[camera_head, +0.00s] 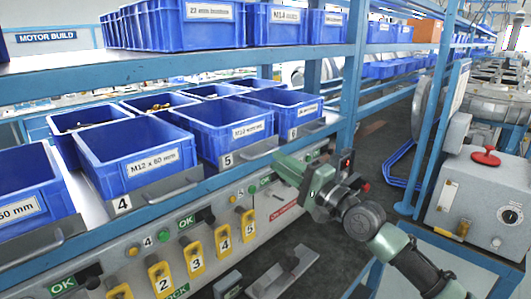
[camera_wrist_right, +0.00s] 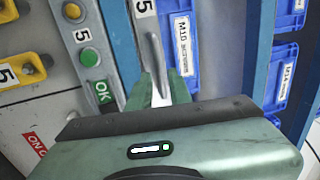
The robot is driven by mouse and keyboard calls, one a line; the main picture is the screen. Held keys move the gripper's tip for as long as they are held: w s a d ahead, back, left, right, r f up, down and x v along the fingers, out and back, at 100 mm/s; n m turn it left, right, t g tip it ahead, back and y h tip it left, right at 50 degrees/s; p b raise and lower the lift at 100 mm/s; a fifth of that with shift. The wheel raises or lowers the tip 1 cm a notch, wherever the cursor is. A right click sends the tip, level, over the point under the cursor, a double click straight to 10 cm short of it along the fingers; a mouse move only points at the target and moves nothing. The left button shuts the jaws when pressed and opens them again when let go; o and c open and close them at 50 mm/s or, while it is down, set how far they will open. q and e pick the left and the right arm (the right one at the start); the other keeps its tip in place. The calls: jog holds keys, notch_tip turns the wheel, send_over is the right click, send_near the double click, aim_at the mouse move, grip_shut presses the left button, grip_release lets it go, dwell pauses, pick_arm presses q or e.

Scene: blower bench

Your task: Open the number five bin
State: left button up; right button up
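The number five bin (camera_head: 232,143) is a blue open-topped box with a white label, in the middle row of the rack. A "5" tag (camera_head: 228,159) and a grey metal handle (camera_head: 258,150) are on the tray front below it. Its front is about in line with its neighbours. My right gripper (camera_head: 278,160) is at the right end of this handle. In the right wrist view, its green fingers (camera_wrist_right: 160,92) stand apart on either side of the handle's near end (camera_wrist_right: 153,58); contact cannot be told. My left gripper is not in view.
Bin four (camera_head: 130,158) stands to the left and bin six (camera_head: 287,108) to the right. Below are yellow numbered switches (camera_head: 221,240) and green OK buttons. A blue rack post (camera_head: 352,75) rises behind my right gripper. A grey box with a red knob (camera_head: 485,157) stands at right.

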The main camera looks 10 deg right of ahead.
aim_at(265, 154)
jog(key=x, duration=0.5)
jog(key=shift+w+a, duration=0.2)
jog(key=shift+w, duration=0.05)
grip_shut()
jog(key=shift+f, duration=0.1)
dwell(1.1)
